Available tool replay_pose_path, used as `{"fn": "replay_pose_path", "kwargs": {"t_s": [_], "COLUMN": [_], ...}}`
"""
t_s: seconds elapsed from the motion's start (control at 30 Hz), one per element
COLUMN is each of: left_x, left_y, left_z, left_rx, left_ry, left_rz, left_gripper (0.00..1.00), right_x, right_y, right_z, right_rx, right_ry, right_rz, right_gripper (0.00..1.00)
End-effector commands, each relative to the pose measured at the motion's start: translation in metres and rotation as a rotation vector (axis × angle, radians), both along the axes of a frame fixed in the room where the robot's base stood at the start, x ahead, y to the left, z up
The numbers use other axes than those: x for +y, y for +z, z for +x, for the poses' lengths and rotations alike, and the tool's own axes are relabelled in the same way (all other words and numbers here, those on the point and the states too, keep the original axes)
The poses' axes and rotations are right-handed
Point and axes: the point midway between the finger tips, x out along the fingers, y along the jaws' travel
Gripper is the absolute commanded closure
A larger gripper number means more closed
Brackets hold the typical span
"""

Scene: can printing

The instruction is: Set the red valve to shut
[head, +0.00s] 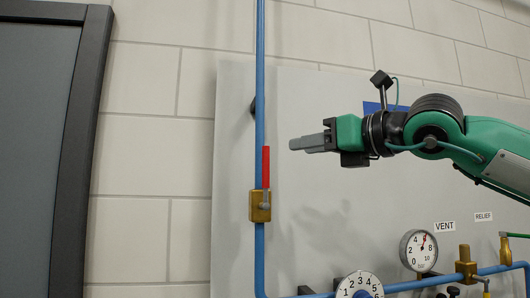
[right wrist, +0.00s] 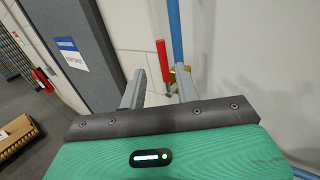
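The red valve handle (head: 266,167) points straight up, alongside the vertical blue pipe (head: 260,60). Its brass body (head: 260,206) sits on that pipe. My right gripper (head: 292,144) is a short way right of the handle's upper part in the head view, fingers pointing left. The right wrist view shows its two fingers (right wrist: 160,88) apart with nothing held. Beyond them the red handle (right wrist: 163,62) shows in the gap, with the brass body partly hidden behind a finger. My left gripper is not in view.
A grey panel (head: 232,130) stands behind the pipe. A dark-framed door (head: 85,150) is at left. The space left of the handle is clear.

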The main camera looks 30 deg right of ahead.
Motion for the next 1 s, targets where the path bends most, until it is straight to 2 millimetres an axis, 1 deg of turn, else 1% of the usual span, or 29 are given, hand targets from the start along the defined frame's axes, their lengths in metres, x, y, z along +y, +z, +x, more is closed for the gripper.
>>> {"fn": "replay_pose_path", "kwargs": {"t_s": [0.03, 0.3, 0.53, 0.73, 1.0], "left_x": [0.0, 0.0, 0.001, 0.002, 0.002], "left_y": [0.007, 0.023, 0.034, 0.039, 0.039], "left_z": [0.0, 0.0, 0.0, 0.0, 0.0], "left_rx": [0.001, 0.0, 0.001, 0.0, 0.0], "left_ry": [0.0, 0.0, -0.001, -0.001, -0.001], "left_rz": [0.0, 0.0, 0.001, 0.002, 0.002], "left_gripper": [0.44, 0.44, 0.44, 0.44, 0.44], "right_x": [0.003, 0.018, 0.03, 0.035, 0.036], "right_y": [0.002, 0.002, 0.002, 0.001, 0.0], "right_z": [0.01, 0.054, 0.086, 0.101, 0.105], "right_rx": [0.004, 0.004, 0.002, 0.0, -0.001], "right_ry": [0.0, 0.0, 0.0, 0.001, 0.001], "right_rz": [0.0, 0.0, 0.0, 0.001, 0.001], "right_gripper": [0.68, 0.68, 0.68, 0.68, 0.68]}}
